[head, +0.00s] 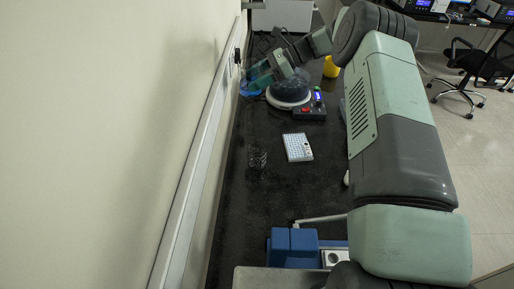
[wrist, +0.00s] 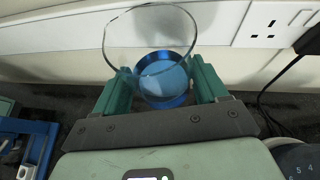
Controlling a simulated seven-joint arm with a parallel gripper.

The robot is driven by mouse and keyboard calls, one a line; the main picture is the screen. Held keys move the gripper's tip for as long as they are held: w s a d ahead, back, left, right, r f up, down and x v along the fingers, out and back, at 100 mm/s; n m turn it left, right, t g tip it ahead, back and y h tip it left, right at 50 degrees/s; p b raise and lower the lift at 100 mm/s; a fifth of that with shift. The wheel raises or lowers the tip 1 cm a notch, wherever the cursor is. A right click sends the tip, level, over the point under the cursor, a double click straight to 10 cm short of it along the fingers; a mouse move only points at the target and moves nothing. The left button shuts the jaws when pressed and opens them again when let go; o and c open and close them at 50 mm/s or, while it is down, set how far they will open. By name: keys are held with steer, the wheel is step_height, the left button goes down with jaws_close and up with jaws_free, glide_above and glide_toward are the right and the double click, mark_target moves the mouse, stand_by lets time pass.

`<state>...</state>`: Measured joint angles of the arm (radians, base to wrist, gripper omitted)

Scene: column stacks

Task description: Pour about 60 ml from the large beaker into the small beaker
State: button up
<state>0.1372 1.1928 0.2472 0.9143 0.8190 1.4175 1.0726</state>
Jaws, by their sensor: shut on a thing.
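My gripper (wrist: 158,84) is shut on a clear glass beaker (wrist: 150,33), with one green finger on each side of it. Blue liquid (wrist: 163,80) shows in the lower part of the beaker. In the head view my gripper (head: 262,76) is at the far end of the bench, close to the wall, with the blue of the held beaker (head: 251,88) beside it. Whether the beaker touches the bench is unclear. A small clear glass vessel (head: 257,160), probably the small beaker, stands nearer on the dark bench, apart from my gripper; its contents cannot be made out.
A round-topped device (head: 289,101) with a control box (head: 312,109) stands just right of my gripper. A yellow object (head: 331,67) is behind it. A white well rack (head: 298,147) lies mid-bench. Blue equipment (head: 292,243) is at the near end. The wall with sockets (wrist: 278,22) is close.

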step_height(320, 180, down, 20)
steer(key=shift+r, duration=0.25)
steer(key=shift+d, duration=0.15)
stand_by(0.3)
steer(key=shift+s+r, duration=0.1)
steer(key=shift+s+d+r+n+t+y+p, duration=0.2)
steer(key=shift+s+r+n+t, duration=0.1)
steer(key=shift+s+n+t, duration=0.25)
steer(key=shift+s+d+r+n+t+y+p, duration=0.1)
steer(key=shift+s+r+n+t+y, duration=0.2)
steer(key=shift+n+t, duration=0.35)
steer(key=shift+s+d+r+n+t+y, duration=0.1)
steer(key=shift+s+r+n+t+y, duration=0.25)
steer(key=shift+r+n+t, duration=0.3)
steer(key=shift+s+d+r+n+t+y, duration=0.1)
steer(key=shift+s+r+n+t, duration=0.4)
steer(key=shift+r+n, duration=0.4)
steer(key=shift+s+r+n+t+y, duration=0.25)
steer(key=shift+s+r+n+t, duration=0.25)
steer(key=shift+r, duration=0.4)
steer(key=shift+r+n+t+y, duration=0.35)
steer(key=shift+r+n, duration=0.1)
steer(key=shift+n, duration=0.3)
